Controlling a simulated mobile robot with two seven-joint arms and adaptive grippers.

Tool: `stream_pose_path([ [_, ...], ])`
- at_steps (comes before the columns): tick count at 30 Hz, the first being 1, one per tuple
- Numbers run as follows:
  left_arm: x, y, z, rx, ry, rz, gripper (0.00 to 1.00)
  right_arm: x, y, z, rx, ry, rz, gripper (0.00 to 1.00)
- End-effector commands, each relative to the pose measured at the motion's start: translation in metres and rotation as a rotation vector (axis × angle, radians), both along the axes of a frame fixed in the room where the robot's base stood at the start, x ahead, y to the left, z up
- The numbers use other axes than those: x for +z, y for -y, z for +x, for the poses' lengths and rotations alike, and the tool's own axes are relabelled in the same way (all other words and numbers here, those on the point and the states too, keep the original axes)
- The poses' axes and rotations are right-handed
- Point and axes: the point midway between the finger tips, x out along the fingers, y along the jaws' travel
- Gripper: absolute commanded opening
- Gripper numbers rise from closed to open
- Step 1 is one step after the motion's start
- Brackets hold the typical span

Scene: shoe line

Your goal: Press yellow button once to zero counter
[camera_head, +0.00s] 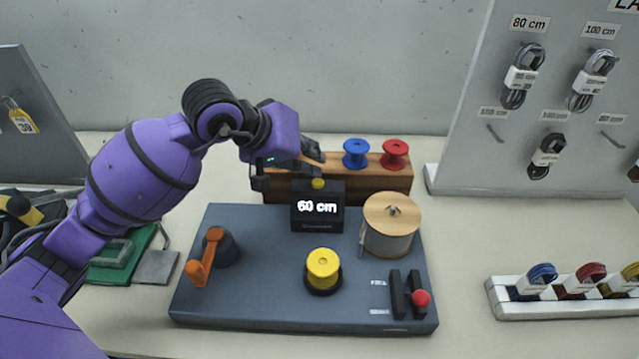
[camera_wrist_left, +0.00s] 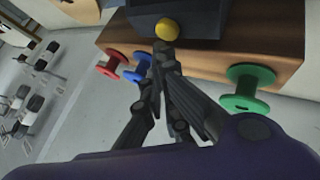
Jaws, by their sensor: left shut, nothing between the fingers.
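The yellow button (camera_head: 318,183) is a small dome on top of the dark counter box (camera_head: 318,222), whose display reads "60 cm". My left gripper (camera_head: 302,166) is just above and behind the button in the head view. In the left wrist view, its dark fingers (camera_wrist_left: 162,50) are shut with nothing between them, and their tips lie close to the yellow button (camera_wrist_left: 167,29). I cannot tell whether the tips touch it. My right gripper is not in view.
A wooden rack (camera_head: 345,186) with a blue spool (camera_head: 355,153) and red spool (camera_head: 394,154) stands behind the counter. The dark base (camera_head: 270,305) carries an orange crank (camera_head: 202,265), yellow spool (camera_head: 323,266) and wood-topped reel (camera_head: 389,232). A board of cables (camera_head: 470,150) stands right.

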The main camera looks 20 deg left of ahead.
Motion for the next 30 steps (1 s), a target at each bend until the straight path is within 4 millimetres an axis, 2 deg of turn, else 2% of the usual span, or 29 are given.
stream_pose_path([
  [8, 0.002, 0.0, 0.0, -0.001, 0.003, -0.001, 0.0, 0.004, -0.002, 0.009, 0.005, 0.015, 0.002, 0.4],
  [30, 0.001, 0.0, 0.0, 0.001, 0.002, -0.001, 0.0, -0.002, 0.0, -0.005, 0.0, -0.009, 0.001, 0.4],
])
